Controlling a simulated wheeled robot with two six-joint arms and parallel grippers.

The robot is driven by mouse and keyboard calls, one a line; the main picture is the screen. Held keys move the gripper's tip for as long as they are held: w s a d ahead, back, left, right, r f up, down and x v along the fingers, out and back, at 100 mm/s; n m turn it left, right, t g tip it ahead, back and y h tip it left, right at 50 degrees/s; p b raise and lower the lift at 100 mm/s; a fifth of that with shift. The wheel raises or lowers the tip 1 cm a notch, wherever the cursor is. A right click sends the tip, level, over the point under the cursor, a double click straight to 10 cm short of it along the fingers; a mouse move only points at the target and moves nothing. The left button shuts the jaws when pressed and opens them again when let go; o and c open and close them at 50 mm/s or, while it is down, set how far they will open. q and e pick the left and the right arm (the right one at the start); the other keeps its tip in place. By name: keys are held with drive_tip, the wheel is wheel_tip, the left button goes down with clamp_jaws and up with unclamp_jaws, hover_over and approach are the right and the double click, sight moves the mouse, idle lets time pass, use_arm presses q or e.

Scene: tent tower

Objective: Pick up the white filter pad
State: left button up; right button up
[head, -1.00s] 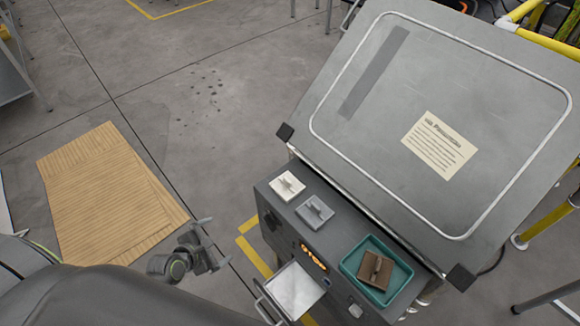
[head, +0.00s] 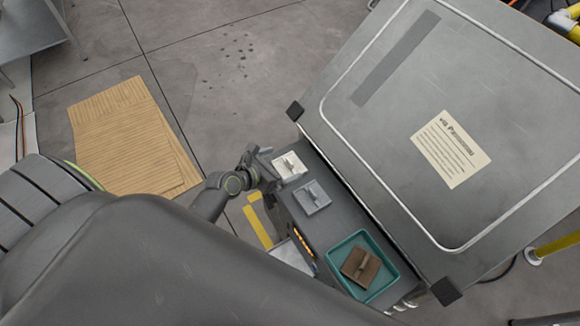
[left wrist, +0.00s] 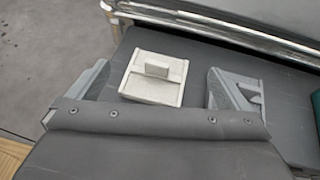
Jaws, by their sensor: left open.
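The white filter pad (head: 290,167) lies flat on the dark ledge in front of the large grey panel. It is a square block with a raised grip on top. In the left wrist view the white pad (left wrist: 155,80) sits between my two spread fingers, with visible space on both sides. My left gripper (head: 266,168) is open and empty, close at the pad's left side in the head view. I cannot tell its exact height above the ledge. My right gripper is not in view.
A grey pad (head: 312,198) lies close beside the white one. A teal tray (head: 392,290) holding a brown pad (head: 361,266) is further along the ledge (head: 337,226). The grey panel (head: 400,130) slopes up behind. Cardboard sheets (head: 130,140) lie on the floor at left.

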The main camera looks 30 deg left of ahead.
sight(289, 164)
use_arm(q)
drive_tip(key=shift+x, duration=0.85)
drive_tip(key=w+f, duration=0.1)
drive_tip(key=w+d+f+b, duration=0.1)
drive_tip(key=w+f, duration=0.1)
drive_tip(key=shift+d+f, duration=0.1)
drive_tip(key=shift+d, duration=0.05)
drive_tip(key=shift+w+d+f, duration=0.1)
drive_tip(key=shift+w+f, duration=0.15)
drive_tip(key=shift+w, duration=0.25)
drive_tip(key=c, duration=1.1)
